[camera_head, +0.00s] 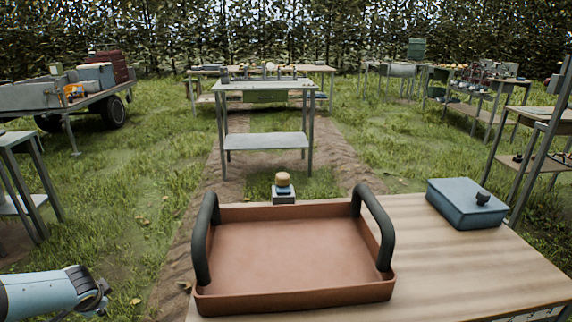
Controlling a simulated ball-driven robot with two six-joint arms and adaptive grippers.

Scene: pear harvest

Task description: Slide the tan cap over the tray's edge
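The brown tray (290,296) with two dark upright handles lies on the wooden table and is empty. A small tan cap (283,179) sits on a blue-and-white piece on a grey block (284,198), just beyond the tray's far edge. It appears upright and apart from the tray. My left arm comes in at the lower left, and its dark end (94,296) is left of the tray, well away from the cap. I cannot make out its fingers clearly. My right gripper is out of view.
A blue lidded box (466,204) with a black knob stands on the table (480,268) right of the tray. Bare tabletop lies between them and in front of the box. A grey metal stand (266,141) is beyond on the grass. A shelf rack (540,125) is at the right.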

